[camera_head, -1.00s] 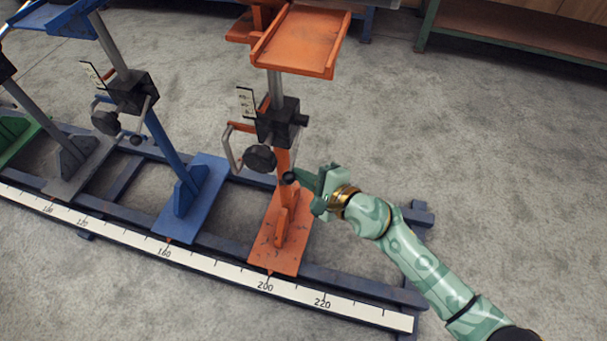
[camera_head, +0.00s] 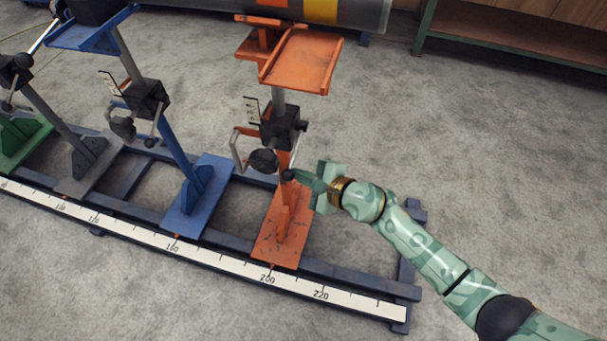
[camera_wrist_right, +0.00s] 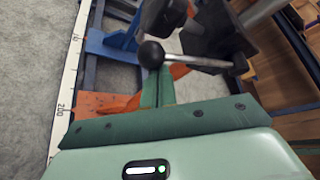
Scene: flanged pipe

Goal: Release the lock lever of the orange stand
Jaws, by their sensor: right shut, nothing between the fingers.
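The orange stand (camera_head: 280,237) stands on the rail near the 200 mark. Its black clamp block (camera_head: 283,127) carries a lock lever, a thin metal rod slanting down to a black ball knob (camera_head: 288,174). In the right wrist view the lever's ball knob (camera_wrist_right: 150,53) and rod (camera_wrist_right: 195,62) lie just beyond my fingers. My right gripper (camera_head: 302,178) is shut and empty, with its fingertips close beside the knob. In the right wrist view the green fingers (camera_wrist_right: 158,88) are together; whether they touch the lever I cannot tell. My left gripper is out of view.
A bent crank handle (camera_head: 238,152) and a black round knob (camera_head: 263,161) are left of the clamp. A blue stand (camera_head: 197,205) is on the left.

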